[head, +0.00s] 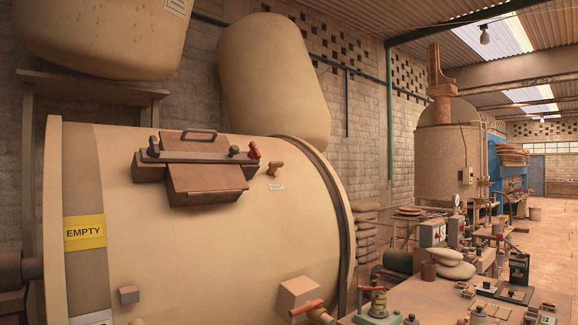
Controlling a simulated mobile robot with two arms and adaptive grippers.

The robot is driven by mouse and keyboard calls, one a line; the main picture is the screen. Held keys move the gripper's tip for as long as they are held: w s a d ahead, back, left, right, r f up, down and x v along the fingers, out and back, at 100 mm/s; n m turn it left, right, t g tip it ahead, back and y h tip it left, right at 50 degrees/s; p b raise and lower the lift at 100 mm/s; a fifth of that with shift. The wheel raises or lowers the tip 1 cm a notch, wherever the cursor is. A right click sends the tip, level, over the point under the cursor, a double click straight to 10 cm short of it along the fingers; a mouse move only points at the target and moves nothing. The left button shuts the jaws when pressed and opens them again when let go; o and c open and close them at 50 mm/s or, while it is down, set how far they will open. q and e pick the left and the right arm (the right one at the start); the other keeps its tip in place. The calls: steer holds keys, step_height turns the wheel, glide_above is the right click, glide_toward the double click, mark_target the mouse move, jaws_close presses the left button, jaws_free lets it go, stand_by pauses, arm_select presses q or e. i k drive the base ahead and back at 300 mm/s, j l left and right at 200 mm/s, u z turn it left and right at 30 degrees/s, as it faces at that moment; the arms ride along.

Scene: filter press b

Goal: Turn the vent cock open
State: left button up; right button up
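A small brass-coloured cock (275,169) sticks up from the top right of the large cream drum (210,245). A small white label (277,187) is fixed just below it; its lettering is too small to read surely, so I take this to be the vent cock by its look and place. I cannot tell whether it is open or closed. Neither of my grippers is in view.
A hatch (205,180) with a bar, a handle and a red knob (254,150) lies left of the cock. A red-handled valve (307,308) sits at the drum's lower right. A cluttered workbench (425,299) stands at right, with open floor (550,235) beyond.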

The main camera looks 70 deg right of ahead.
mark_target(273, 165)
steer(key=z, duration=2.1)
